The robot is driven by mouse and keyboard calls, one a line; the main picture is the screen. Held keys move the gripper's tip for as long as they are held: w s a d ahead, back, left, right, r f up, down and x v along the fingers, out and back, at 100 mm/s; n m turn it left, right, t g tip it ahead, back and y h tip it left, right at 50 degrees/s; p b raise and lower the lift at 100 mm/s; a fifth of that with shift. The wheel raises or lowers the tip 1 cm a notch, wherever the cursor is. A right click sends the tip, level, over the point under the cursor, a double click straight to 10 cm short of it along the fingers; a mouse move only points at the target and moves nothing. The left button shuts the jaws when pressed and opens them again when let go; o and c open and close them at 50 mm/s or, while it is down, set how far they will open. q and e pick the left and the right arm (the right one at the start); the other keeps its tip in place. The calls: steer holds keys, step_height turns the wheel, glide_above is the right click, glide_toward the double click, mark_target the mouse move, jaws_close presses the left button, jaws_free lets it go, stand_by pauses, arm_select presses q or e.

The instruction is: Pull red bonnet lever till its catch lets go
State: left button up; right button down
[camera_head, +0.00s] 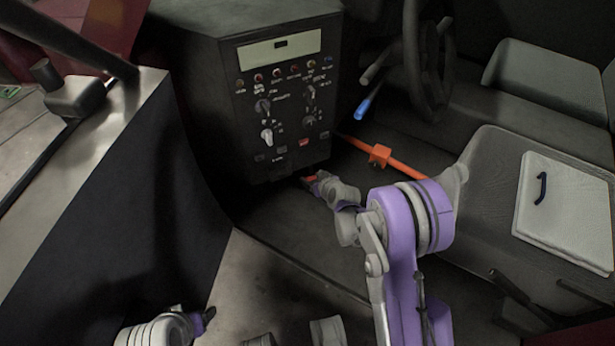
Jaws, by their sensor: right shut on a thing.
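The red bonnet lever (308,179) shows as a small red piece low under the dark control console (277,95). My right arm reaches in from the bottom, and its gripper (314,183) is shut on the red lever. The fingers and wrist hide most of the lever, and its catch cannot be made out. My left gripper (205,318) is at the bottom left, low beside the dark side panel and away from the lever. Its small dark fingers are too unclear to tell open from shut.
An orange bar with an orange block (379,155) crosses the footwell just right of my right gripper. A steering wheel (428,60) and blue-tipped stalk (364,106) are above. A grey seat (490,190) with a white panel stands at right. The dark floor (290,235) between is fairly clear.

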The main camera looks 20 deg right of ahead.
steer(key=shift+s+r+g+p, duration=0.4)
steer(key=shift+g, duration=0.4)
steer(key=shift+s+d+g, duration=0.1)
steer(key=shift+g, duration=0.2)
jaws_free()
steer(key=shift+s, duration=0.1)
steer(key=p+v, duration=0.2)
steer(key=v, duration=0.8)
steer(key=shift+s+r+p, duration=0.25)
steer(key=shift+r+p, duration=0.05)
